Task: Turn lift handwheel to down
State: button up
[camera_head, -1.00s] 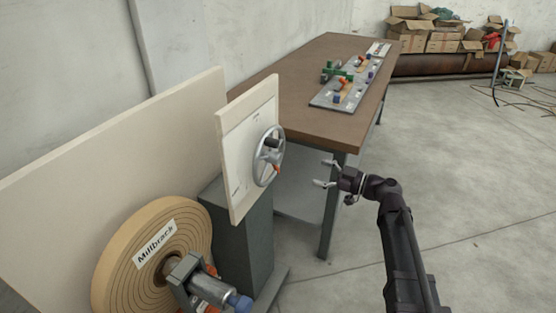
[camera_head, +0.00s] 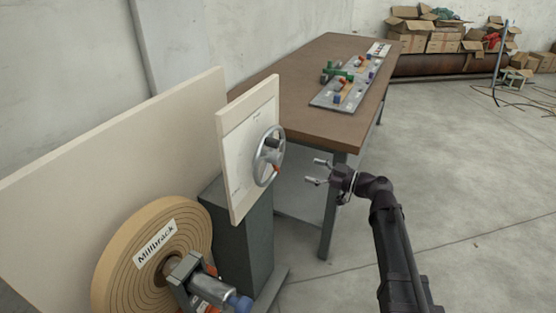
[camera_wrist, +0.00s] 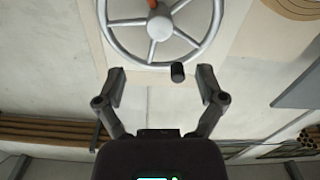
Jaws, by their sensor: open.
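The lift handwheel (camera_head: 268,157) is a silver spoked wheel on the face of a cream panel (camera_head: 233,170). It has a dark knob (camera_head: 272,143) and an orange-red mark near its lower right. In the wrist view the handwheel (camera_wrist: 157,28) fills the upper middle, with its dark knob (camera_wrist: 178,71) near the rim between my fingertips. My gripper (camera_head: 318,172) is open, to the right of the wheel and apart from it. In the wrist view my gripper (camera_wrist: 160,86) has its two fingers spread, with nothing held. Lettering on the panel is too small to read.
A brown-topped table (camera_head: 300,85) with a grey control board (camera_head: 350,85) stands behind the panel. A tan roll (camera_head: 150,255) marked Millbrack sits at lower left. A grey pedestal (camera_head: 245,245) stands under the panel. The floor to the right is clear; cardboard boxes are far back.

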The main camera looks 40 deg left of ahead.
aim_at(280, 160)
jog(key=x, duration=1.1)
jog(key=shift+a, duration=0.2)
jog(key=shift+c, duration=0.2)
jog(key=shift+s, duration=0.1)
grip_shut()
